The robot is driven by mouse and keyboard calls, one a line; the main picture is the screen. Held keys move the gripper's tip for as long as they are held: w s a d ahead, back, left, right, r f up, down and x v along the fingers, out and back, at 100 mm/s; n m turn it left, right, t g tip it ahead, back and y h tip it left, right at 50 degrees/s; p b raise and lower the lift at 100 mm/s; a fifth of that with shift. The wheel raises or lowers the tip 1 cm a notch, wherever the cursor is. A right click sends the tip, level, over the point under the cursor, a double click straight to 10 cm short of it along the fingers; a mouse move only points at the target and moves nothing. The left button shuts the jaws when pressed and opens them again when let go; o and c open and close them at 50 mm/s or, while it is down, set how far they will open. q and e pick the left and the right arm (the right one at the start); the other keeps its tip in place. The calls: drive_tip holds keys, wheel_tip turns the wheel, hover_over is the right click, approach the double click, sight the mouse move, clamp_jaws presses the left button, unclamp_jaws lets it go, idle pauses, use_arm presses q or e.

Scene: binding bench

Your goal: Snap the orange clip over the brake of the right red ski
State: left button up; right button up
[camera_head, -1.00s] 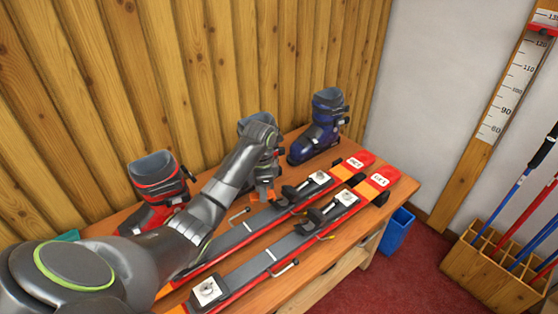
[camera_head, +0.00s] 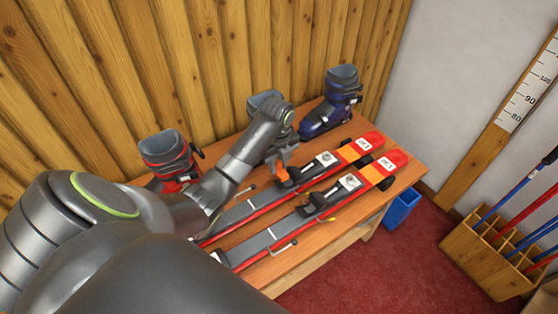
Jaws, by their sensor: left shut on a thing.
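Two red skis lie side by side on the wooden bench; the right red ski (camera_head: 262,241) is nearer the front edge, the left one (camera_head: 236,214) nearer the wall. The right ski's brake shows as a thin wire arm (camera_head: 284,246) beside the ski, with a small yellow piece (camera_head: 331,219) farther along. My left gripper (camera_head: 282,168) is shut on the orange clip (camera_head: 281,174), above the left ski near its binding. The clip is small and partly hidden by the gripper. My right gripper is not in view.
A blue bin (camera_head: 402,208) and a wooden pole rack (camera_head: 485,262) stand on the floor at right. My dark arm covers the lower left.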

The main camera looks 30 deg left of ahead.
sight(278, 168)
use_arm(q)
drive_tip(key=shift+f+b, duration=2.6)
drive_tip(key=shift+b, duration=0.1)
drive_tip(key=shift+f, duration=0.65)
drive_tip(key=o, duration=0.4)
clamp_jaws()
drive_tip(key=shift+p, duration=0.5)
